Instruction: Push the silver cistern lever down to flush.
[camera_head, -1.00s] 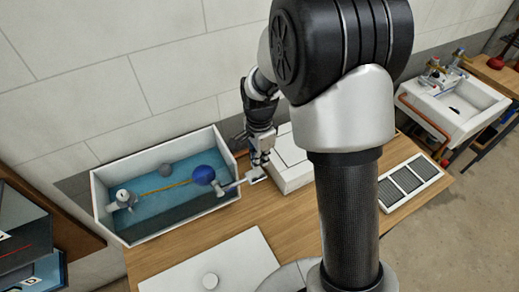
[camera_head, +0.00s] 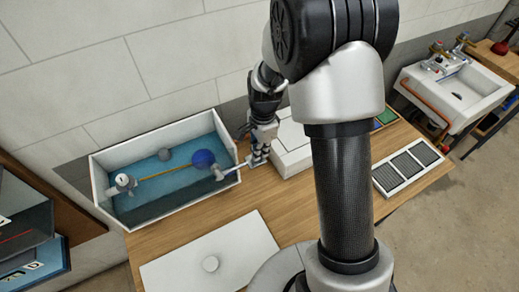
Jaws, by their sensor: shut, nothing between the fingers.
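The open white cistern (camera_head: 212,193) stands on the left of the wooden bench and holds blue water. The silver lever (camera_head: 233,170) sticks out from the cistern's right end. My gripper (camera_head: 260,160) is shut and empty, pointing down at the outer end of the lever. It partly hides that end, and I cannot tell whether it touches it.
A white lid (camera_head: 235,243) with a round knob lies on the bench in front of the cistern. A white box (camera_head: 291,158) stands just right of my gripper. A grey-panelled frame (camera_head: 408,168) lies further right. A white sink (camera_head: 457,92) stands beyond the bench.

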